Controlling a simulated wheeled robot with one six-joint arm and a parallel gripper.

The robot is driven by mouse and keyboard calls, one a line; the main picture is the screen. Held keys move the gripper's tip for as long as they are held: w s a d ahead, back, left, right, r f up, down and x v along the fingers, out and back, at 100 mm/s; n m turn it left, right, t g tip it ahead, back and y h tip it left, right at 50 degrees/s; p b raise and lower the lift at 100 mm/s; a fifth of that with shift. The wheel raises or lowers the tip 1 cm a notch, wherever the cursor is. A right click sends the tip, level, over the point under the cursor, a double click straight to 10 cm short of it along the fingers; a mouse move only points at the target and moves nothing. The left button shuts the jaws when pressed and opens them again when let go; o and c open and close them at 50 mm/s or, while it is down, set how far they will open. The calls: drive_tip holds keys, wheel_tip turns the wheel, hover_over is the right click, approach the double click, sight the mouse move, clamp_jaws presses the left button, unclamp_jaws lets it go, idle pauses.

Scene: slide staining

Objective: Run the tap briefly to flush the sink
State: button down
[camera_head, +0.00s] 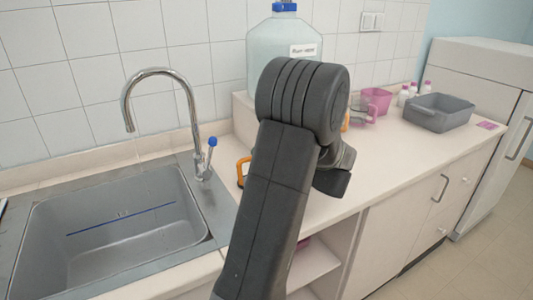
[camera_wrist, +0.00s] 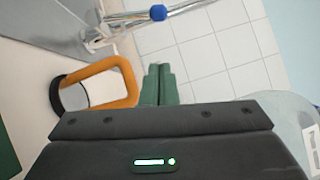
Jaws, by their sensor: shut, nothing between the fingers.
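The chrome tap (camera_head: 186,95) has a tall curved spout over the grey sink (camera_head: 130,240) at the left in the head view. No water stream shows below its spout. Its lever has a blue tip (camera_head: 212,142) and points up. In the wrist view the tap's chrome parts and blue tip (camera_wrist: 158,13) are at the top. My gripper (camera_wrist: 159,70) shows in the wrist view, its green fingers shut together and empty. The blue tip lies ahead of the fingers, apart from them in that picture. My arm hides the gripper in the head view.
An orange-handled object (camera_wrist: 125,72) is just left of my fingers in the wrist view. A large blue-capped water bottle (camera_head: 275,45) stands behind my arm. Farther right are a pink container (camera_head: 377,98) and a grey tub (camera_head: 440,113).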

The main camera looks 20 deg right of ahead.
sight(213, 142)
drive_tip(key=x, duration=0.6)
drive_tip(key=shift+r+p, duration=0.1)
drive_tip(key=shift+p, duration=0.3)
drive_tip(key=a, duration=0.4)
drive_tip(key=shift+r+p, duration=0.3)
drive_tip(key=shift+r, duration=0.1)
drive_tip(key=shift+s+a+r+n+g+h+b, duration=0.15)
drive_tip(key=shift+a+r+n+g+h+b, duration=0.2)
drive_tip(key=shift+a+n+b, duration=0.5)
drive_tip(key=shift+s+a+r+n+g+h+b, duration=0.2)
drive_tip(key=shift+a+r+n+g+b, duration=0.35)
drive_tip(key=shift+b, duration=0.5)
drive_tip(key=shift+f, duration=0.1)
